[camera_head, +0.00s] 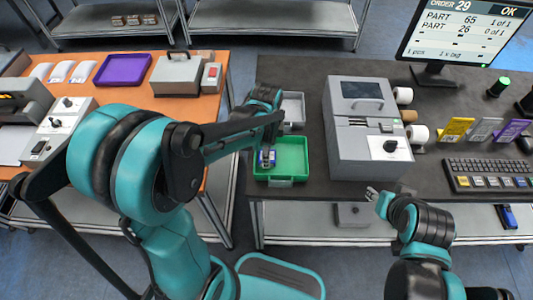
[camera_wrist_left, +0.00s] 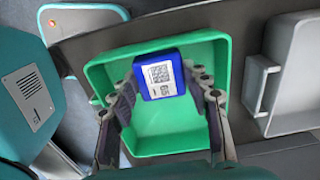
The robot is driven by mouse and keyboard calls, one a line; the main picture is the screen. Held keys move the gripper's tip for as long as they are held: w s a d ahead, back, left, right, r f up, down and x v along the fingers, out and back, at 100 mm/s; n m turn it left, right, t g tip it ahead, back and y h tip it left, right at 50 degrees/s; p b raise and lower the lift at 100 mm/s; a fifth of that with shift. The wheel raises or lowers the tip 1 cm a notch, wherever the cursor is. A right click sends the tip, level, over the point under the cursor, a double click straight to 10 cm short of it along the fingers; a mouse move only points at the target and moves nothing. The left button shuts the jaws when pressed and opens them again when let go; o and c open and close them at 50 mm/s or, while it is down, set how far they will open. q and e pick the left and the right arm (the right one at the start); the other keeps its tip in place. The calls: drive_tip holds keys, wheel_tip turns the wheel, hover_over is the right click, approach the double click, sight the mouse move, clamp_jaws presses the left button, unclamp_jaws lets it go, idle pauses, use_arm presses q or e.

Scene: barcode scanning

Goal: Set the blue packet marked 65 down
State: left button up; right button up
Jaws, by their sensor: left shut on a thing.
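The blue packet (camera_wrist_left: 158,74) has a white label with a square code and the number 65. My left gripper (camera_wrist_left: 160,88) is shut on it, with a finger on each side. In the left wrist view the packet is over the inside of the green tray (camera_wrist_left: 222,75); I cannot tell whether it touches the floor. In the head view the packet (camera_head: 267,157) shows small at the left part of the green tray (camera_head: 300,168), under my left gripper (camera_head: 268,152). My right gripper (camera_head: 376,192) is empty near the table's front edge; its fingers are too small to read.
A grey tray (camera_head: 293,108) stands behind the green one. A grey machine (camera_head: 362,140) with paper rolls stands to its right. A keyboard (camera_head: 488,174) and a monitor (camera_head: 468,30) are farther right. An orange table (camera_head: 216,75) with a purple tray (camera_head: 122,69) is at left.

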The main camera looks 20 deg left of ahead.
use_arm(q)
drive_tip(key=shift+f, duration=0.1)
drive_tip(key=o, duration=1.4)
drive_tip(key=shift+r, duration=0.25)
wheel_tip(320, 180, up, 11)
drive_tip(key=p, duration=0.4)
drive_tip(key=s+a+r+n+t, duration=0.2)
drive_tip(key=s+n+t, duration=0.5)
drive_tip(key=n, duration=0.7)
drive_tip(key=shift+s+r+n, duration=0.4)
drive_tip(key=shift+s+r, duration=0.3)
drive_tip(key=shift+s, duration=0.55)
